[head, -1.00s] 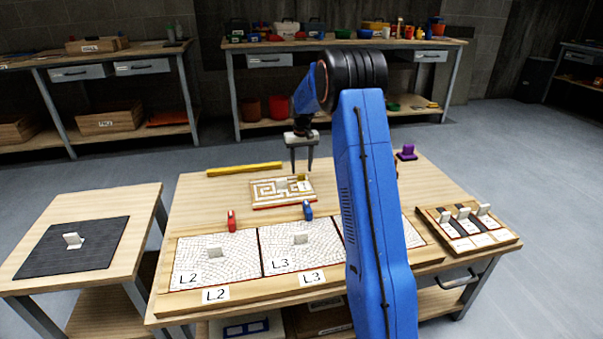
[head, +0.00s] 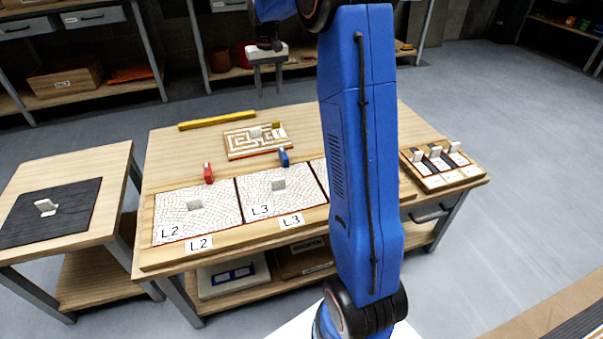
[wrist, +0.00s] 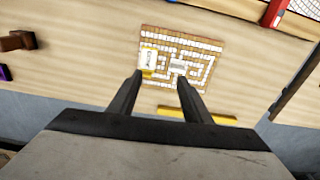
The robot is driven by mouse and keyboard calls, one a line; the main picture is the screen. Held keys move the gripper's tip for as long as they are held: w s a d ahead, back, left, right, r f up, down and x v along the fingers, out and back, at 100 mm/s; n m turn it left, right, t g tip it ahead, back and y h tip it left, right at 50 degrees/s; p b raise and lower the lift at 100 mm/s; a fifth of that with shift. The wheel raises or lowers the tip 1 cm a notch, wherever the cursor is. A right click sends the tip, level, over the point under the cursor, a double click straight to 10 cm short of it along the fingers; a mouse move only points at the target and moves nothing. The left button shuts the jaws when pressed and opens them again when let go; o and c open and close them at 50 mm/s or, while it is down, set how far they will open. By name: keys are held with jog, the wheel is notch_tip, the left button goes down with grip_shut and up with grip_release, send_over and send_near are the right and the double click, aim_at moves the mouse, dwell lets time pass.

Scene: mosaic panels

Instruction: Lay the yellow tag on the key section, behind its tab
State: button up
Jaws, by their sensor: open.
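The key section (head: 236,150) is a small panel with a white meander pattern, lying flat on the main table. It also shows in the wrist view (wrist: 204,49). Its pale upright tab (head: 255,132) stands near its middle, and the wrist view shows this tab (wrist: 180,67) too. The yellow tag (head: 277,126) is at the panel's right end, beside the tab. In the wrist view the tag (wrist: 148,74) has a white lettered face next to its yellow part. My gripper (head: 266,92) is open and empty, raised above the panel and apart from it.
A yellow bar (head: 217,120) lies at the table's back. A red clip (head: 209,173) and a blue clip (head: 284,158) stand before the key section. White panels L2 (head: 180,222) and L3 (head: 270,205) fill the front; a tabbed rack (head: 440,181) is at right.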

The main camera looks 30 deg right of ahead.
jog(key=s+a+r+t, duration=0.1)
jog(key=s+a+r, duration=0.25)
jog(key=s, duration=0.45)
jog(key=s+a+r+n, duration=0.15)
jog(key=s+a, duration=0.25)
jog(key=s, duration=0.4)
jog(key=s+a+r+t, duration=0.1)
jog(key=s+a+r, duration=0.25)
jog(key=s, duration=0.35)
jog(key=s+a+f, duration=0.2)
jog(key=s, duration=0.5)
jog(key=s+a+f+n+t, duration=0.1)
jog(key=s+a+f, duration=0.1)
jog(key=s, duration=0.6)
jog(key=s+a+f+t, duration=0.1)
jog(key=s+a+f, duration=0.1)
jog(key=s+f, duration=0.2)
jog(key=s, duration=0.3)
jog(key=shift+s+f, duration=0.25)
jog(key=shift+s, duration=0.15)
